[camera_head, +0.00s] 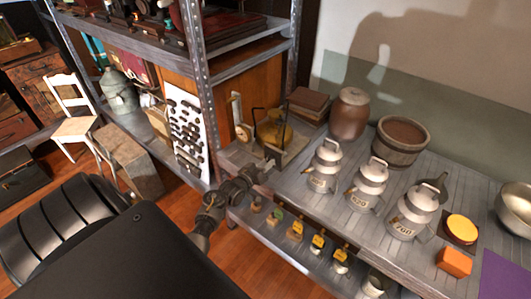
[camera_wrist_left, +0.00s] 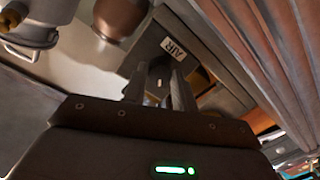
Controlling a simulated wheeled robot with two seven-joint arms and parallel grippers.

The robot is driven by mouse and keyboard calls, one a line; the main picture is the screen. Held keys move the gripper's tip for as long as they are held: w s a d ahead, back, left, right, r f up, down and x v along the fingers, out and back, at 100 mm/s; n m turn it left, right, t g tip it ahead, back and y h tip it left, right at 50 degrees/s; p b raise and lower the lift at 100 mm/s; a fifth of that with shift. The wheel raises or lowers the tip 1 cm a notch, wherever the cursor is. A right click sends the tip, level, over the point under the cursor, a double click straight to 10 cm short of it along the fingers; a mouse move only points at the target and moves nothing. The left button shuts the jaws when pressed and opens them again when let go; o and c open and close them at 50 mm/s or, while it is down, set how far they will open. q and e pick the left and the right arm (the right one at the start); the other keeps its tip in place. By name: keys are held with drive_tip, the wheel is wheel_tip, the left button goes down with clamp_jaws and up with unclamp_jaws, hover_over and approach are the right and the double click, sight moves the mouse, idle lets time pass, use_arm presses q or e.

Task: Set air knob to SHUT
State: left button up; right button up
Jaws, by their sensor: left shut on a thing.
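My left gripper (camera_head: 258,174) reaches in from the lower left to the front edge of the metal bench. In the left wrist view the gripper (camera_wrist_left: 160,88) has its two fingers around a small grey part, which I take to be the air knob (camera_wrist_left: 158,82). A white label reading AIR (camera_wrist_left: 172,48) sits on the dark panel just beyond the fingertips. The fingers hide much of the knob, so its setting cannot be read. The knob and label cannot be made out in the head view. My right gripper is not in view.
A grey tray (camera_head: 228,152) with a brass lamp-like device (camera_head: 272,131) stands behind the gripper. Metal cans (camera_head: 368,187), a brown jar (camera_head: 349,114) and a wooden tub (camera_head: 400,142) stand right of it. A metal shelf post (camera_head: 204,95) rises close on the left.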

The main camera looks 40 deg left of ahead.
use_arm(q)
drive_tip(key=shift+r+n, duration=0.1)
drive_tip(key=shift+n, duration=0.5)
drive_tip(key=shift+p, duration=0.3)
drive_tip(key=o, duration=1)
drive_tip(key=shift+c, duration=0.2)
drive_tip(key=s, duration=1)
drive_tip(key=shift+s+r+b, duration=0.35)
